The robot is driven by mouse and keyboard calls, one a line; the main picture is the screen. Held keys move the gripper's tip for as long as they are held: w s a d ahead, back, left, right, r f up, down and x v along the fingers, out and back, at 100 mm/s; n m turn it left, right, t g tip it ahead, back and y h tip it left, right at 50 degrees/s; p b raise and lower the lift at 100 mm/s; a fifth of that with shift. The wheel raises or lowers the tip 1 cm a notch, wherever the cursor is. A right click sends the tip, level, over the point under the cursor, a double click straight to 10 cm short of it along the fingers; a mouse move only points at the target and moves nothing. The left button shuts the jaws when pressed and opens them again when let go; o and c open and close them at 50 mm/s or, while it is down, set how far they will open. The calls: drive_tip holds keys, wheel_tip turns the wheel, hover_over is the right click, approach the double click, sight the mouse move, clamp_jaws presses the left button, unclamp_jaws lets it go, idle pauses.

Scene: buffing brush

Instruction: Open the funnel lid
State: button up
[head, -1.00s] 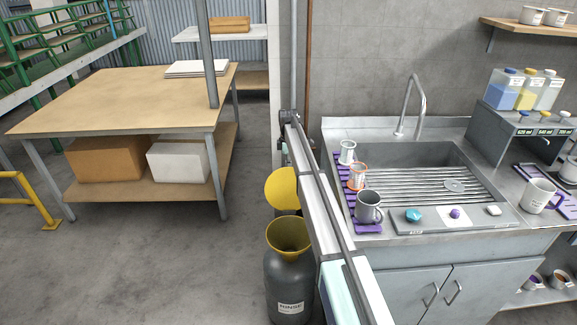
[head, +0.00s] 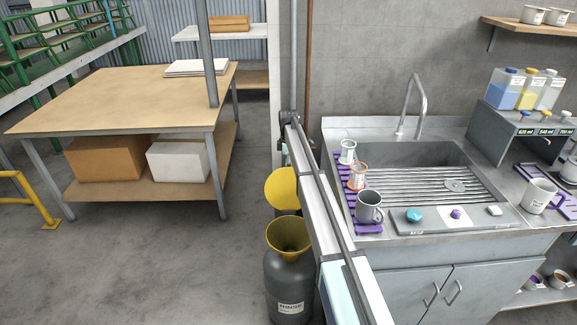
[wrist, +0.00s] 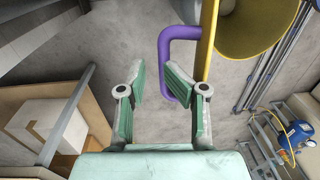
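The yellow funnel (head: 289,236) sits in the neck of a dark grey drum (head: 290,283) labelled RINSE. Its round yellow lid (head: 282,187) stands raised behind the funnel mouth in the head view, and the mouth is uncovered. In the wrist view the lid (wrist: 208,42) shows nearly edge-on, with the funnel (wrist: 252,28) to its right. A purple loop handle (wrist: 166,55) sticks out from the lid's left side. My gripper (wrist: 155,82) is open and empty. Its right finger overlaps the handle in the picture; contact cannot be told. The head view does not show the gripper.
A wooden table (head: 120,95) stands at left, with boxes on its lower shelf. A steel sink unit (head: 440,245) with mugs is at right. In the wrist view, pipes (wrist: 270,60) run along the right and a blue device (wrist: 298,133) sits lower right. Open concrete floor lies between.

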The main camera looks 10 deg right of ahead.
wheel_tip(320, 180, up, 12)
drive_tip(key=shift+w, duration=0.4)
idle(0.4)
